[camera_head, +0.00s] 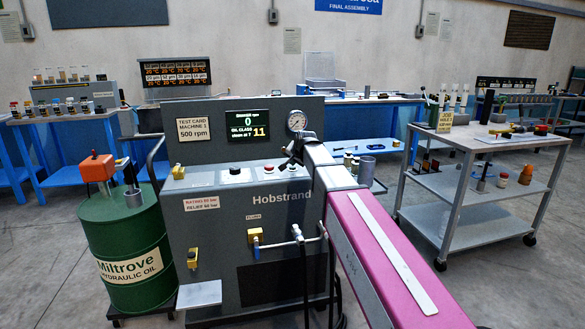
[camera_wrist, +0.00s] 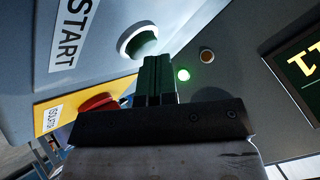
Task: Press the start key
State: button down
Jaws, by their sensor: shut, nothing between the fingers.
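The start key (camera_wrist: 143,40) is a dark green button in a white ring, beside a START label (camera_wrist: 74,30), in the wrist view. My gripper (camera_wrist: 158,60) is shut and empty, its fingertips at the key's lower right edge in that view. I cannot tell whether they touch the key. In the head view my gripper (camera_head: 290,161) is over the right end of the grey Hobstrand machine's (camera_head: 285,218) sloping panel and hides the part behind it. The start key cannot be made out there.
A red button (camera_wrist: 97,103) on a yellow plate sits close by in the wrist view. A lit green lamp (camera_wrist: 183,75) and an amber lamp (camera_wrist: 207,56) are near the fingers. A gauge (camera_head: 297,121) stands behind my gripper. A green oil drum (camera_head: 128,240) stands left, a trolley (camera_head: 470,215) right.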

aim_at(294, 167)
dwell(0.4)
jog(key=shift+r, duration=0.8)
jog(key=shift+r, duration=0.15)
jog(key=shift+r, duration=2.4)
